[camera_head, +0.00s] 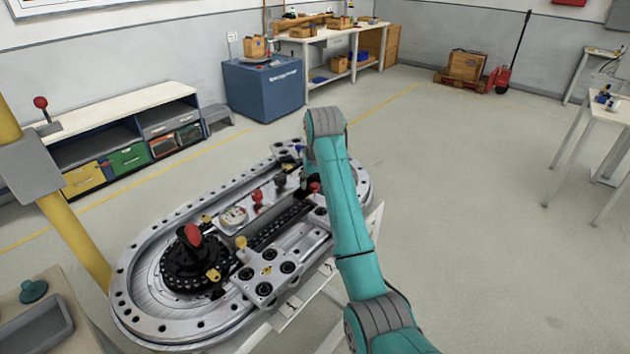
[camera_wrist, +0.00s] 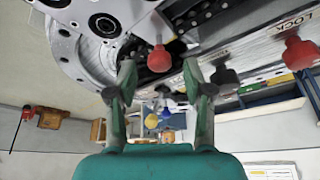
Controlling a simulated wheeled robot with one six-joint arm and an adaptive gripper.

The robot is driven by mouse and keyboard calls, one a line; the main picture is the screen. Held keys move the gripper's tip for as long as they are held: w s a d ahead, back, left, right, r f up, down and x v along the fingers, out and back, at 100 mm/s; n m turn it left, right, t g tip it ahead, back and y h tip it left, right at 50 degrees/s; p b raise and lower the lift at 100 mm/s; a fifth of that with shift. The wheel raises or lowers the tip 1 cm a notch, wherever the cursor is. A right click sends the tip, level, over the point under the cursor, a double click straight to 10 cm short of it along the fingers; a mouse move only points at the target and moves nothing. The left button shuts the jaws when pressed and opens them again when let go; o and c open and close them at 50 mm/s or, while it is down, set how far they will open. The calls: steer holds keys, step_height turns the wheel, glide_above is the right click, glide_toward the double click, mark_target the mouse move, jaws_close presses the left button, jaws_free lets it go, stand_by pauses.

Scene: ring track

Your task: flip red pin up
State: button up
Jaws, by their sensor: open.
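A red ball-topped pin (camera_wrist: 159,58) shows in the wrist view, between and just beyond the fingertips of my gripper (camera_wrist: 160,78). The two teal fingers are spread apart with nothing between them. In the head view a small red knob (camera_head: 314,187) shows beside the end of my arm at the far part of the silver ring track (camera_head: 135,260); my fingers are mostly hidden there. Another red knob (camera_head: 257,198) stands at the middle of the track. A larger red knob (camera_head: 192,234) tops the black turret on the near left. I cannot tell whether the pin touches a finger.
A dark knob (camera_wrist: 223,76) and a red knob (camera_wrist: 298,52) by the LOCK lettering lie right of my fingers in the wrist view. A yellow post (camera_head: 75,235) stands left of the track. A blue cabinet (camera_head: 262,90) stands behind.

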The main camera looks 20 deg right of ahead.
steer(key=v, duration=0.7)
steer(key=shift+r, duration=0.1)
